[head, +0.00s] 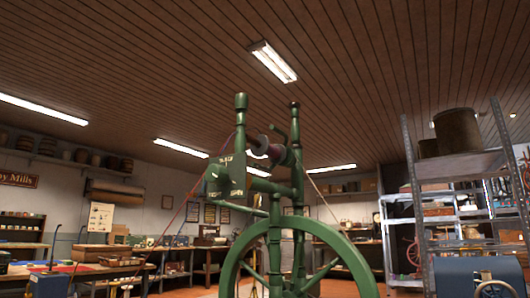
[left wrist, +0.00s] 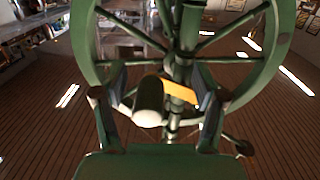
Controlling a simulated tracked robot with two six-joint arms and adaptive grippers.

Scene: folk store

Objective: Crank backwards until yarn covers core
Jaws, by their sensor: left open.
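A green spinning wheel (head: 288,232) stands upright in the middle of the head view, with its large rim at the bottom. A small bobbin (head: 258,148) with a grey and dark red surface sits between its upper posts; how much yarn covers the core is too small to tell. Thin red yarn (head: 188,200) slants up to it from the left. Contact with the handle cannot be told. My right gripper is not in view.
Workbenches (head: 100,268) with boxes and tools line the left and back. Metal shelving (head: 412,190) carrying baskets (head: 457,130) stands at the right, with a blue object (head: 470,275) in front of it. Space above the wheel is clear.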

